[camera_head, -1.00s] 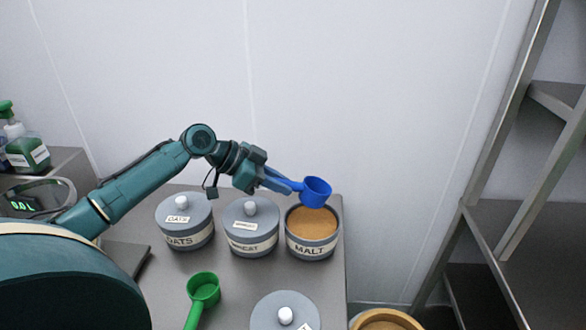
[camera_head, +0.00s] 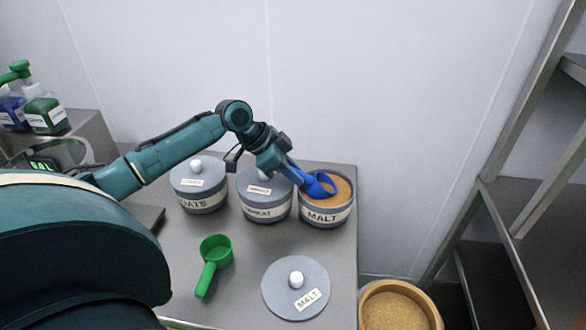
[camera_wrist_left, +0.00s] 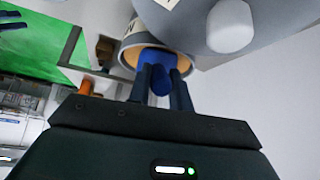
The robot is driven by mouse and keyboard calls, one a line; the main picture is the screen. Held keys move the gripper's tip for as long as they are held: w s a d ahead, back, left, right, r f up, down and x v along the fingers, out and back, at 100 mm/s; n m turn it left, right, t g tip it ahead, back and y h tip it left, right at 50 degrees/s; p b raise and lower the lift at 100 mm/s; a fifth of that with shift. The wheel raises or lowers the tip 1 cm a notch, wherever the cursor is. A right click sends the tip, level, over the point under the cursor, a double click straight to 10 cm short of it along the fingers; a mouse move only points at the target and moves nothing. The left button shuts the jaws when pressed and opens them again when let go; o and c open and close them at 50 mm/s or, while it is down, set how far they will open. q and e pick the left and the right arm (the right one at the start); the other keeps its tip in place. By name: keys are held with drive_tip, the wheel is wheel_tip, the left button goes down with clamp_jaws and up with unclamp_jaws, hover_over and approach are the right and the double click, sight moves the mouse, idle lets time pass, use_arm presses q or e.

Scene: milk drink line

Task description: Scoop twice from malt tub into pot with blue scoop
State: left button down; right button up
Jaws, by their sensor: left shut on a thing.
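The blue scoop (camera_head: 320,186) is tilted, with its cup dipped in at the mouth of the malt tub (camera_head: 328,214). The tub is grey with a MALT label, lidless, and filled with tan malt (camera_head: 343,190). My left gripper (camera_head: 292,173) is shut on the scoop's handle, just left of the tub and above the wheat tub. In the left wrist view, the fingers (camera_wrist_left: 161,85) hold the blue scoop (camera_wrist_left: 156,58) against the tan malt. How much malt is in the cup is hidden. My right gripper is not in view, and I cannot see a pot.
Lidded oats (camera_head: 200,200) and wheat (camera_head: 264,207) tubs stand in a row left of the malt tub. A green scoop (camera_head: 214,255) and the malt lid (camera_head: 280,299) lie on the grey table. A wooden-rimmed round container (camera_head: 432,307) stands beyond the table's right edge, near metal shelving (camera_head: 500,200).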

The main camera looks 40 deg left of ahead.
sight(303, 176)
use_arm(q)
drive_tip(key=shift+f+b, duration=0.75)
drive_tip(key=shift+f, duration=0.2)
drive_tip(key=shift+w+f, duration=0.1)
drive_tip(key=shift+f, duration=0.05)
drive_tip(key=shift+w+d, duration=0.2)
drive_tip(key=shift+d, duration=0.1)
drive_tip(key=shift+w+d+r, duration=0.2)
drive_tip(key=shift+w+d, duration=0.3)
drive_tip(key=shift+d, duration=0.1)
drive_tip(key=shift+s+a, duration=0.15)
drive_tip(key=shift+a, duration=0.05)
drive_tip(key=shift+s+a, duration=0.2)
drive_tip(key=shift+d+r+p, duration=0.1)
drive_tip(key=shift+r+p, duration=0.05)
drive_tip(key=shift+p, duration=0.25)
drive_tip(key=shift+w+d, duration=0.1)
drive_tip(key=shift+w, duration=0.05)
drive_tip(key=shift+w+d, duration=0.15)
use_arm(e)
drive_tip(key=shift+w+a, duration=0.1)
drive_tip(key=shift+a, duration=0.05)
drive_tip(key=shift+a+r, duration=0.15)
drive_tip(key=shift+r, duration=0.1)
